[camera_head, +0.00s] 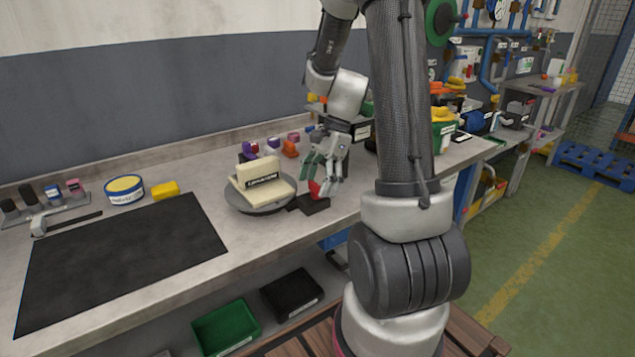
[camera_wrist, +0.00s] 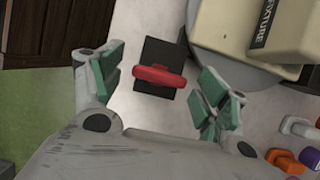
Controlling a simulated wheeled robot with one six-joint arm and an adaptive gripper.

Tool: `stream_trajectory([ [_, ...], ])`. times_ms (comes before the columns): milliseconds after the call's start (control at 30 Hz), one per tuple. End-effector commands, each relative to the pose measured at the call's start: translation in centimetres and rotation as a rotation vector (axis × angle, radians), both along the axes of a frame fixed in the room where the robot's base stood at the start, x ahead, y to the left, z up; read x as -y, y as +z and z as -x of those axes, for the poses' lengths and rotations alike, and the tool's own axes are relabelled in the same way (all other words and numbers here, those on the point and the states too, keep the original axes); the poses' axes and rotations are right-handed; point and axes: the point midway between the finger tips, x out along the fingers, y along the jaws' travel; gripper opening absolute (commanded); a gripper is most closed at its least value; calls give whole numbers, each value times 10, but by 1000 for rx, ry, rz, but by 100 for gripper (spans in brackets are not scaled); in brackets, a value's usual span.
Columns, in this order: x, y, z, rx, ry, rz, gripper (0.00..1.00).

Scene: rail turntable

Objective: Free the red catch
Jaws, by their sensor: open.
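The red catch (camera_wrist: 160,76) is a short red bar lying across a black block (camera_wrist: 158,52) in the wrist view. In the head view the red catch (camera_head: 315,187) shows partly beside my gripper, over the black block (camera_head: 313,205) next to the turntable. My gripper (camera_wrist: 160,88) is open, with a green-padded finger on each side of the catch and clear space between. In the head view my gripper (camera_head: 323,172) points down above the block. The round grey turntable (camera_head: 262,207) carries a cream fixture (camera_head: 262,180), which also shows in the wrist view (camera_wrist: 285,25).
Several small coloured pieces (camera_head: 290,148) stand behind the turntable. A black mat (camera_head: 120,250) lies at the left of the bench, with a blue-and-yellow tin (camera_head: 124,190) and a yellow block (camera_head: 165,190) behind it. Green (camera_head: 226,328) and black (camera_head: 291,294) bins sit below the bench.

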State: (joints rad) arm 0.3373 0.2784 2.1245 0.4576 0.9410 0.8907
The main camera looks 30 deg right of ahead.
Motion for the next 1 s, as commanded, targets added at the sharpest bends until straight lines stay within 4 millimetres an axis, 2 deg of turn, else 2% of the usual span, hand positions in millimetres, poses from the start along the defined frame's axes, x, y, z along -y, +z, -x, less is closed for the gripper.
stream_trajectory([
  [267, -1, -2, 0, 0, 1, 1, 73],
  [500, 0, -1, 0, 0, 1, 1, 29],
  [767, 0, -1, 0, 0, 14, 1, 30],
  [1000, 0, -1, -1, 2, 107, 1, 30],
])
